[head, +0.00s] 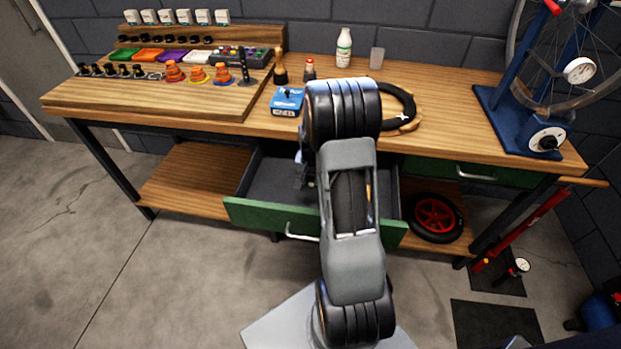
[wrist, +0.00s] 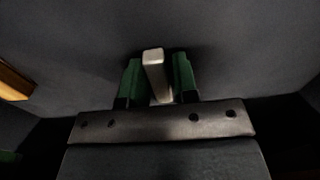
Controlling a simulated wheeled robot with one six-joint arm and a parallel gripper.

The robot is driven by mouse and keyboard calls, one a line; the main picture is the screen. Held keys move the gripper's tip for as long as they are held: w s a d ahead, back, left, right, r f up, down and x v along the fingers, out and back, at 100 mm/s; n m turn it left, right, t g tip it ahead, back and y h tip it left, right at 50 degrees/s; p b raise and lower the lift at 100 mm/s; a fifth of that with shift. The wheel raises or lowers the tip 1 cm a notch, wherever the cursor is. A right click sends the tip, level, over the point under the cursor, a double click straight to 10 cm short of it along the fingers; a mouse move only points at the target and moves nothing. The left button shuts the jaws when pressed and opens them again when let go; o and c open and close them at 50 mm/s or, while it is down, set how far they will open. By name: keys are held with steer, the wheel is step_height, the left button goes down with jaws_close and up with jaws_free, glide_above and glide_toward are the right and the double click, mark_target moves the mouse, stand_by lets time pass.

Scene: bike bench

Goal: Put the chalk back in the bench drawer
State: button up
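The bench drawer (head: 266,215) has a green front and is pulled out below the bench top.
The bench top (head: 440,98) carries a blue box (head: 287,101), a white bottle (head: 344,47) and a black ring (head: 402,105). A wheel stand (head: 515,105) is at the right. A red-rimmed wheel (head: 436,216) sits on the lower shelf beside the drawer.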

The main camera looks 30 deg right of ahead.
mark_target(312, 180)
step_height(312, 180, up, 11)
steer(key=p, duration=0.2)
steer(key=s+a+r+n+t, duration=0.1)
steer(key=s+a+r+n, duration=0.3)
steer(key=s+a, duration=0.3)
steer(key=s+a+r+n+t, duration=0.1)
steer(key=s+a+r+n, duration=0.3)
steer(key=s+a, duration=0.3)
steer(key=a, duration=0.4)
steer(key=shift+s+a+r+n+t, duration=0.15)
steer(key=shift+s+r+n+t, duration=0.15)
steer(key=shift+s+r+n, duration=0.1)
step_height(312, 180, up, 10)
steer(key=p, duration=0.8)
steer(key=shift+s+a+t+p, duration=0.15)
steer(key=shift+t+p, duration=0.15)
steer(key=shift+p, duration=0.1)
steer(key=shift+f, duration=0.1)
steer(key=shift+c, duration=0.3)
